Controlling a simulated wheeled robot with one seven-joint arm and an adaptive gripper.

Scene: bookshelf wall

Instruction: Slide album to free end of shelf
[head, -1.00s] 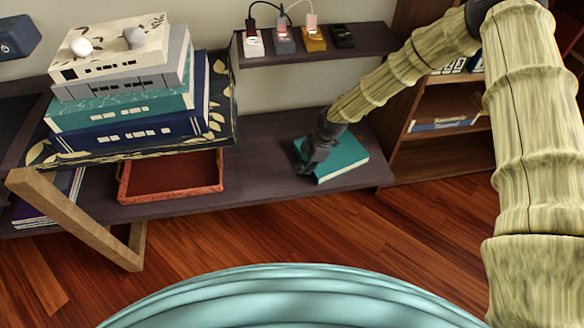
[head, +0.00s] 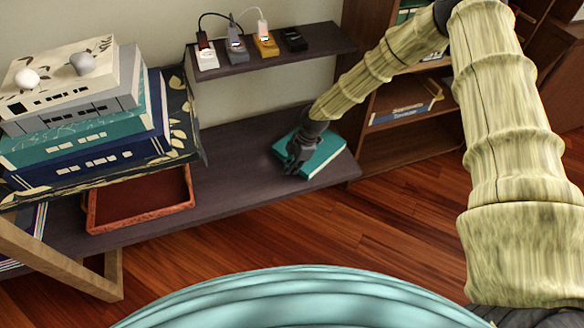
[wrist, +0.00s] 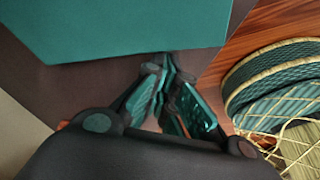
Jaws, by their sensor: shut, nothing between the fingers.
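The teal album (head: 322,155) lies flat on the dark lower shelf (head: 235,150), near the shelf's right end. In the wrist view the album (wrist: 130,25) fills the upper left, just beyond my fingertips. My gripper (wrist: 168,66) is shut with nothing between its fingers.
A red tray (head: 140,197) sits on the shelf to the left, below a stack of large books (head: 85,125). A small upper shelf (head: 270,55) holds several small devices. A brown bookcase (head: 415,125) stands right of the shelf end. Bare shelf lies between tray and album.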

